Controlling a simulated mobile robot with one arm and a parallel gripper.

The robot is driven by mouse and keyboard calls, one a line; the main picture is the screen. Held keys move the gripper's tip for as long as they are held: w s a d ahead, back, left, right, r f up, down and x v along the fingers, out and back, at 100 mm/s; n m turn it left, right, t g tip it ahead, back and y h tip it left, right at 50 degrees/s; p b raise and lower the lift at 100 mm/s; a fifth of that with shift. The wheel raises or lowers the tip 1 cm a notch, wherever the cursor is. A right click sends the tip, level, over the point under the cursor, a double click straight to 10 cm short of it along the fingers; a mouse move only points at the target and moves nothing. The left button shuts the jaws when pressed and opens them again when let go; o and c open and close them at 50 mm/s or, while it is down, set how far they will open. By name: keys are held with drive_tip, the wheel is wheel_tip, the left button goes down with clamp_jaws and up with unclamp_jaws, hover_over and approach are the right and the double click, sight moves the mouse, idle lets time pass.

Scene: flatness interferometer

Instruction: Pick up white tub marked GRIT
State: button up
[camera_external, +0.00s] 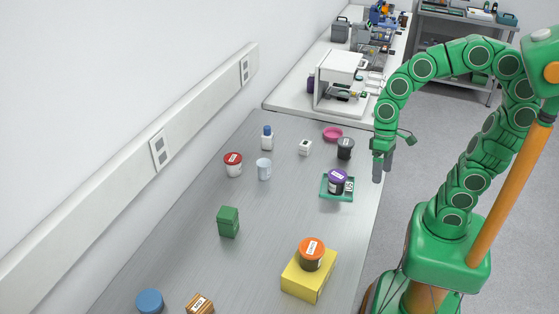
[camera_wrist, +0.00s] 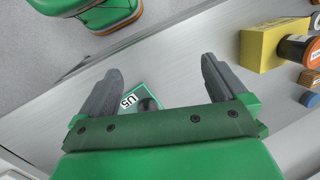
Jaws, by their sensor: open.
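A white tub with a red lid (camera_external: 233,170) stands upright on the grey bench, toward the wall. It has a label on its lid, too small to read, so I cannot confirm the GRIT marking. My gripper (camera_external: 382,177) is above the bench's right edge, pointing down, well to the right of this tub. In the wrist view, my gripper (camera_wrist: 160,68) has its fingers spread with nothing held between them. The white tub is not visible in the wrist view.
A dark tub with a purple lid (camera_external: 337,178) is on a green tray (camera_external: 338,198), between my gripper and the white tub. A white cup (camera_external: 264,170) stands beside the white tub. An orange-lidded tub (camera_external: 311,250) sits on a yellow block (camera_external: 300,282). A green block (camera_external: 228,222) stands nearer.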

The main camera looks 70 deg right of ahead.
drive_tip(key=w+a+r+m+y, duration=0.1)
drive_tip(key=w+a+m+y, duration=0.45)
drive_tip(key=w, duration=0.75)
drive_tip(key=m+t+y, duration=0.3)
drive_tip(key=m+t, duration=0.3)
drive_tip(key=m, duration=0.5)
hover_over(236, 156)
drive_tip(key=s+a, duration=0.3)
drive_tip(key=s, duration=0.4)
drive_tip(key=s+a, duration=0.4)
drive_tip(key=s, duration=0.4)
wheel_tip(236, 156, down, 4)
drive_tip(key=w+d+f+m+t, duration=0.1)
drive_tip(key=w+d+f+m, duration=0.1)
drive_tip(key=w+d, duration=0.1)
drive_tip(key=w+d+f+m+t+h, duration=0.1)
drive_tip(key=w+d+f+m, duration=0.1)
drive_tip(key=w+d+f, duration=0.1)
drive_tip(key=w+d+f+m+t, duration=0.2)
drive_tip(key=w+d+f+m, duration=0.1)
drive_tip(key=w+d, duration=0.2)
drive_tip(key=shift+d+f+h, duration=0.15)
drive_tip(key=shift+h, duration=0.1)
drive_tip(key=shift+x, duration=1.25)
drive_tip(key=shift+r+x, duration=0.15)
drive_tip(key=shift+x, duration=1.2)
drive_tip(key=shift+r+x, duration=0.1)
drive_tip(key=shift+x, duration=1.25)
drive_tip(key=c, duration=1.1)
